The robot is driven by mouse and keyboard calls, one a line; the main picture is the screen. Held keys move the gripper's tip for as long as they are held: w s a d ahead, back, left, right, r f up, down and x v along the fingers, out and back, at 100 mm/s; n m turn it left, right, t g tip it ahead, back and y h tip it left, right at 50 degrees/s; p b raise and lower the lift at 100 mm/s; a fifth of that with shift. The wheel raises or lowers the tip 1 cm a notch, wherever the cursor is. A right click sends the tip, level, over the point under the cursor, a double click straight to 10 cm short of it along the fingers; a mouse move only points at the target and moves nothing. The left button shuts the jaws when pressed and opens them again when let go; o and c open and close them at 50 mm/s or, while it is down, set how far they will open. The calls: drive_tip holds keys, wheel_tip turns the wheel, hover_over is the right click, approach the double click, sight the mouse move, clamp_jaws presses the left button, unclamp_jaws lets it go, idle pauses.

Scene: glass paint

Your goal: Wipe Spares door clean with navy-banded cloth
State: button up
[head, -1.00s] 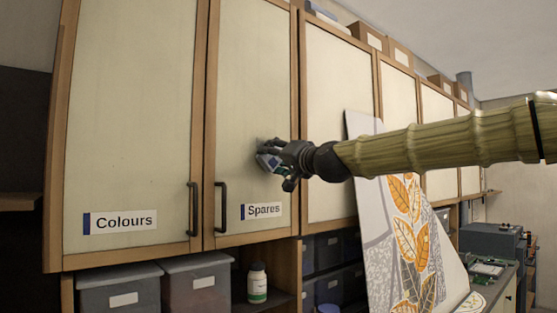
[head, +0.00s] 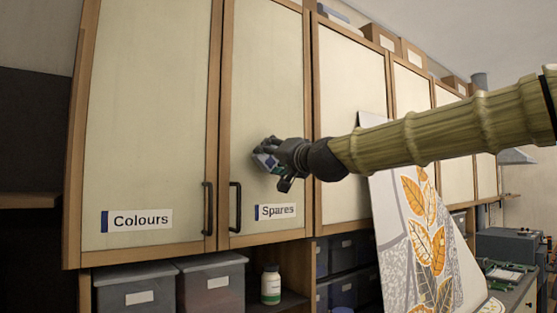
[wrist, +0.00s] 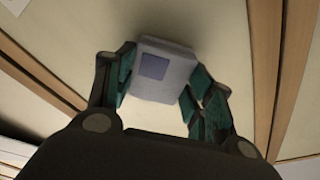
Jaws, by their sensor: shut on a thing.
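The Spares door (head: 268,70) is a cream cabinet panel in a wood frame, with a dark handle (head: 235,207) at its lower left and a Spares label (head: 276,211). My gripper (head: 274,158) is in front of the door's middle, above the label. It is shut on the navy-banded cloth (head: 262,160). In the wrist view the cloth (wrist: 163,70) is a pale, folded block with a navy patch, between the fingers (wrist: 160,85). It is at or very near the door face; contact is not clear. The door behind the cloth and gripper is hidden.
The Colours door (head: 150,100) is to the left, with its own handle (head: 207,208). A leaf-patterned panel (head: 420,240) leans below my arm at right. Lidded bins (head: 210,285) and a white bottle (head: 271,285) are on the shelf below.

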drive_tip(key=shift+s+a, duration=0.25)
drive_tip(key=shift+a, duration=0.1)
drive_tip(key=shift+w+d+r+p, duration=0.2)
drive_tip(key=shift+w+d+r, duration=0.4)
drive_tip(key=shift+d, duration=0.15)
drive_tip(key=shift+w+d+r+p, duration=0.2)
drive_tip(key=shift+w+d+r, duration=0.3)
drive_tip(key=shift+d+r, duration=0.15)
drive_tip(key=shift+d, duration=0.15)
drive_tip(key=shift+w+d, duration=0.95)
drive_tip(key=shift+d, duration=0.3)
drive_tip(key=w+d, duration=0.1)
drive_tip(key=d+b, duration=0.1)
drive_tip(key=shift+w+d, duration=0.3)
drive_tip(key=shift+w, duration=0.1)
drive_tip(key=shift+a, duration=0.1)
